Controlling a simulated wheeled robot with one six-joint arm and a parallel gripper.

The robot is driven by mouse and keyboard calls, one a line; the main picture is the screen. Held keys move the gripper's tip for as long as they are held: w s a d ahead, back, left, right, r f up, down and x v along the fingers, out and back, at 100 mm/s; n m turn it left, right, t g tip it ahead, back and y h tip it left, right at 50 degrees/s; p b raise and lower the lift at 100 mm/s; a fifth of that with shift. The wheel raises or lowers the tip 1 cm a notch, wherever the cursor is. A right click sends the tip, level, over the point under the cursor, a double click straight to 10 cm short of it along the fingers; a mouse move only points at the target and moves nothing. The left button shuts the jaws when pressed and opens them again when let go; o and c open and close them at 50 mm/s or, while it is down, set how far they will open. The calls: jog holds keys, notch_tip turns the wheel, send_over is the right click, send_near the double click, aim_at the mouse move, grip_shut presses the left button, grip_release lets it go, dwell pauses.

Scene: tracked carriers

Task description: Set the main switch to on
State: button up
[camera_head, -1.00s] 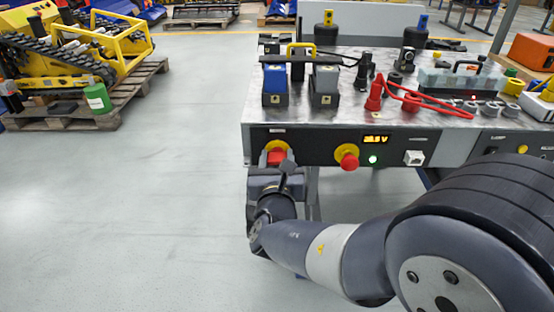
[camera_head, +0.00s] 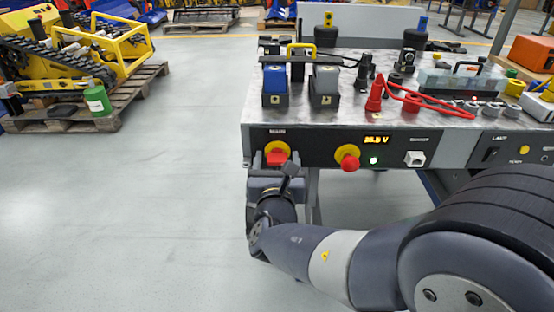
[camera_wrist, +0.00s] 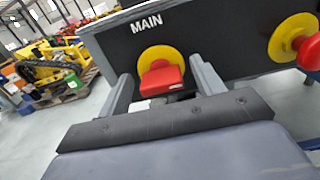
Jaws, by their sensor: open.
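The main switch (camera_wrist: 162,80) is a red handle on a round yellow plate, under the label MAIN in the wrist view. It also shows at the left of the bench's front panel in the head view (camera_head: 277,157). My gripper (camera_wrist: 166,86) is open, with one finger on each side of the red handle in the wrist view. I cannot tell whether the fingers touch it. In the head view my gripper (camera_head: 277,175) is just below and in front of the switch, its fingers mostly hidden.
A red mushroom button (camera_head: 348,161) on yellow sits right of the switch. A lit display (camera_head: 376,140) and a green light (camera_head: 373,161) are beside it. Batteries (camera_head: 275,84) and a red cable (camera_head: 430,104) lie on the bench top (camera_head: 345,112).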

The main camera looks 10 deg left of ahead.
jog(key=p+v, duration=0.2)
jog(key=v, duration=0.8)
jog(key=shift+s, duration=0.25)
jog(key=b+x, duration=0.2)
jog(key=x, duration=0.8)
jog(key=shift+w, duration=0.45)
jog(key=shift+r+p, duration=0.15)
jog(key=shift+p, duration=0.3)
jog(key=shift+n, duration=0.3)
jog(key=shift+f+b, duration=0.25)
jog(key=shift+b, duration=0.15)
